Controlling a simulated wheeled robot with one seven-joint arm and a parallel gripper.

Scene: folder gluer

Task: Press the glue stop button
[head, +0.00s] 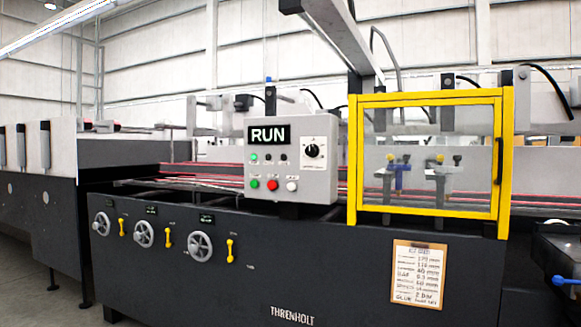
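A grey control box (291,158) stands on the dark machine's top edge, left of the yellow-framed guard. Its display (269,135) reads RUN in white on black. Along its lower row are a green button (254,184), a red button (272,185) and a white button (292,186). The labels above them are too small to read, so I cannot tell by text which is the glue stop. Above are a lit green lamp (254,157), two dark lamps and a black rotary knob (312,151). No fingers of my gripper show.
A yellow-framed clear guard (352,165) stands closed right of the box. The machine's dark front panel (300,270) carries handwheels (144,234), yellow levers (231,250) and a handwritten sheet (418,274). A blue handle (566,281) shows at the right edge. Floor shows at the lower left.

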